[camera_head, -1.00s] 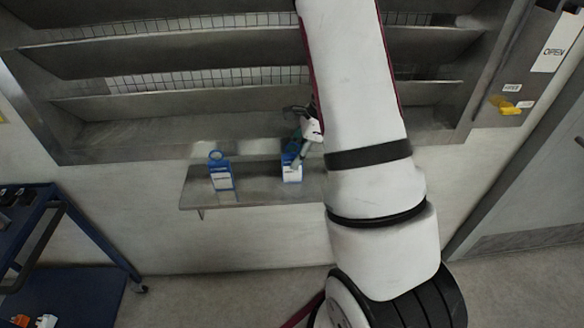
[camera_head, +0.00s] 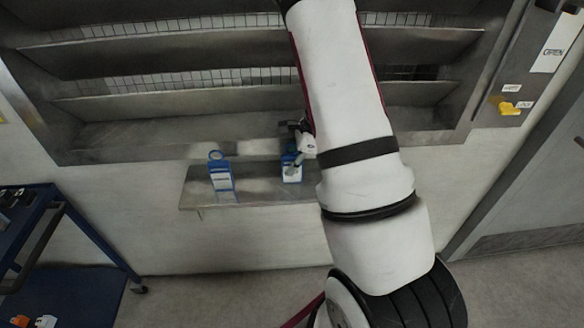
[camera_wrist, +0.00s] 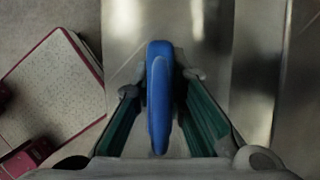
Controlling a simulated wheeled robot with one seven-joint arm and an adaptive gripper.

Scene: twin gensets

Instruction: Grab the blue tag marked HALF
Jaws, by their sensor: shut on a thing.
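Two blue tags with white labels stand on a small metal shelf (camera_head: 258,184). The left tag (camera_head: 221,172) stands apart from my gripper. My gripper (camera_head: 291,160) is at the right tag (camera_head: 292,178), reaching down from above. The wrist view shows a blue tag (camera_wrist: 158,100) edge-on between the two green-lined fingers of my gripper (camera_wrist: 161,82), which are shut on it. The writing on both labels is too small to read in the head view, and the held tag's faces are turned from the wrist camera, so I cannot tell which says HALF.
A louvred metal wall unit (camera_head: 170,95) rises behind the shelf. A blue cart (camera_head: 60,235) with small items stands at the left. A grey panel with a yellow handle (camera_head: 509,108) and an OPEN sign is at the right. The shelf between the tags is clear.

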